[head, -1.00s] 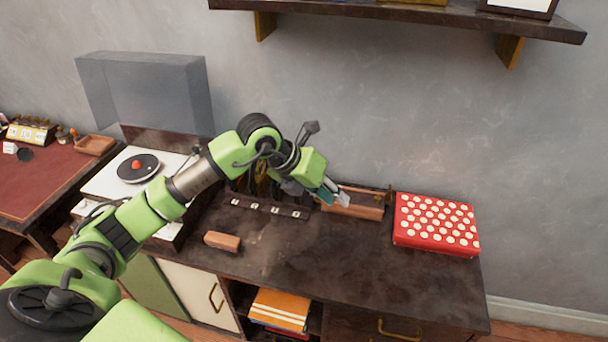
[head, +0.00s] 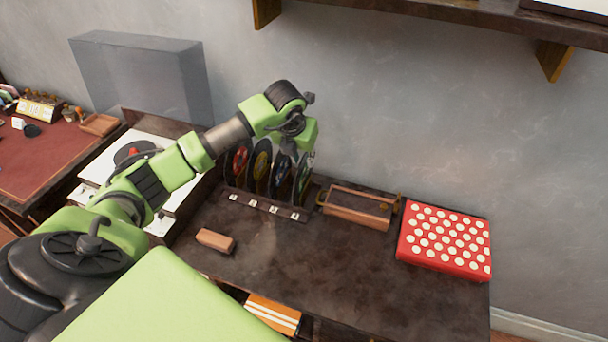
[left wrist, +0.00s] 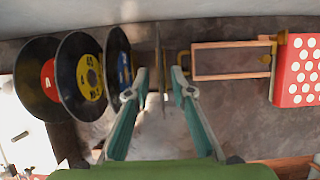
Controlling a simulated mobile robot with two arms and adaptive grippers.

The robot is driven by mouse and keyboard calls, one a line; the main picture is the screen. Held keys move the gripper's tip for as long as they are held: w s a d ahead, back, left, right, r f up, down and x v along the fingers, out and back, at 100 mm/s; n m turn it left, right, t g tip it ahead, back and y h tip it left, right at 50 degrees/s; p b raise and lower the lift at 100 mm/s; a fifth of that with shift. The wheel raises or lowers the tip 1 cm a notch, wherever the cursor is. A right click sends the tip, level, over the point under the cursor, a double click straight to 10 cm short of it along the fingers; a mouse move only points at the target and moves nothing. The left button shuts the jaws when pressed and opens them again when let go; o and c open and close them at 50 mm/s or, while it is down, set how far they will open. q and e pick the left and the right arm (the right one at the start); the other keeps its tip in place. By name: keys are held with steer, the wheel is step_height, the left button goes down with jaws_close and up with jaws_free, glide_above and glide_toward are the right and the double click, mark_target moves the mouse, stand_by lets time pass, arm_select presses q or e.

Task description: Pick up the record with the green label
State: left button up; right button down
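Several black records stand upright in a dark rack (head: 262,207) on the cabinet top. The rightmost record (head: 302,180) shows a greenish label in the head view. In the left wrist view this record (left wrist: 158,55) is seen edge-on, so its label is hidden there. My left gripper (left wrist: 157,88) is open, with one finger on each side of this record; I cannot tell whether either finger touches it. The records with blue (left wrist: 118,62), yellow (left wrist: 79,76) and red (left wrist: 38,80) labels stand to its left. My right gripper is not in view.
A wooden frame-like box (head: 358,208) lies right of the rack, and a red box with white dots (head: 445,240) beyond it. A small wooden block (head: 215,241) lies in front. A white turntable (head: 110,160) stands left. A shelf (head: 440,22) juts from the wall above.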

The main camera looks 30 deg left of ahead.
mark_target(306, 169)
arm_select(q)
steer(key=shift+w+f, duration=0.3)
steer(key=shift+f, duration=0.3)
steer(key=shift+w+f, duration=0.15)
steer(key=shift+f, duration=0.15)
steer(key=shift+w+f+p, duration=0.2)
steer(key=shift+f+p, duration=0.4)
steer(key=p+x, duration=0.1)
steer(key=x, duration=0.2)
steer(key=shift+a+f, duration=0.1)
steer(key=shift+f, duration=0.1)
steer(key=shift+w+f, duration=0.15)
steer(key=shift+f, duration=0.1)
jaws_close()
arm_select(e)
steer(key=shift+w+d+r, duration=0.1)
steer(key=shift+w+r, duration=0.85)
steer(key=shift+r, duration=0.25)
